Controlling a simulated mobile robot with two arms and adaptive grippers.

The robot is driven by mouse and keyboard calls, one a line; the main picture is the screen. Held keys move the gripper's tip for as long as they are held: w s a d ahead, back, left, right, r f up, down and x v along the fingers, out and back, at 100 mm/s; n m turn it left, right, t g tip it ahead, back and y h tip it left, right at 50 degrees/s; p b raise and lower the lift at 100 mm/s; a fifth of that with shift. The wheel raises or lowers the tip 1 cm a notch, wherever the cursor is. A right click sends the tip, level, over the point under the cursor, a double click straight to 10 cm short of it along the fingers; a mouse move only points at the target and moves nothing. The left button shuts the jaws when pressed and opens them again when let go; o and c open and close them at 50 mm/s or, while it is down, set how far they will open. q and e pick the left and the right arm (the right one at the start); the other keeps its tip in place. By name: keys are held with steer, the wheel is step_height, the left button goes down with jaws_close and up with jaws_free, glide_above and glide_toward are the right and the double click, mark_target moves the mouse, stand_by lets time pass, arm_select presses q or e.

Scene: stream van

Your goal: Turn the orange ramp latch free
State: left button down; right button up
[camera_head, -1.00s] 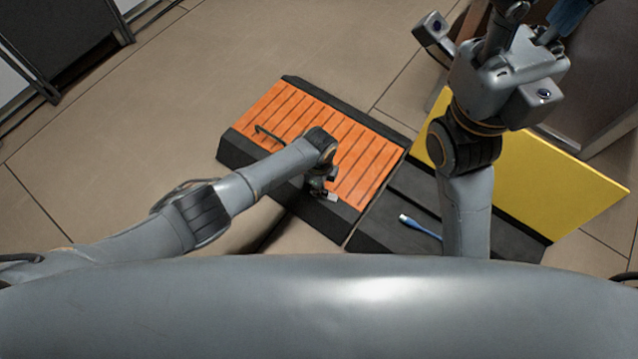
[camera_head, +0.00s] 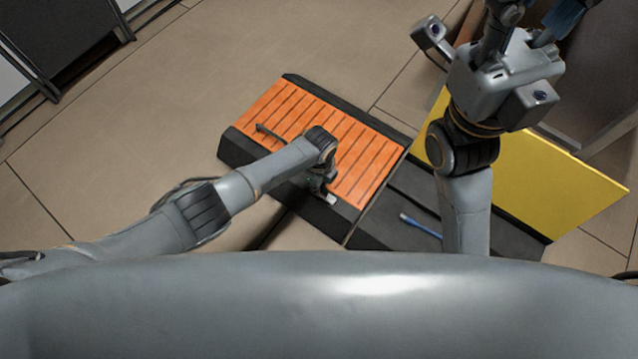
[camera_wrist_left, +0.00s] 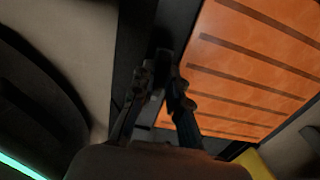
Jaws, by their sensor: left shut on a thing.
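The orange ramp (camera_head: 365,170), with dark grooves and a black border, lies on the floor ahead. It also fills the right of the left wrist view (camera_wrist_left: 250,70). My left gripper (camera_head: 325,192) is at the ramp's near black edge, partly hidden under its own wrist. In the left wrist view its two fingers (camera_wrist_left: 160,90) are closed around a small dark piece (camera_wrist_left: 161,66) at the black border, which looks like the latch. Its shape and angle are hard to make out in the shadow.
A black panel (camera_head: 400,190) adjoins the ramp on the right, with a blue stick-like tool (camera_head: 421,226) on it. A yellow panel (camera_head: 560,180) stands beyond. A thin black bar (camera_head: 270,133) lies on the ramp. Tiled floor (camera_head: 190,80) is clear at the left.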

arm_select(q)
steer(key=c, duration=1.3)
jaws_free()
steer(key=shift+r, duration=0.1)
step_height(320, 180, up, 12)
steer(key=shift+f, duration=0.1)
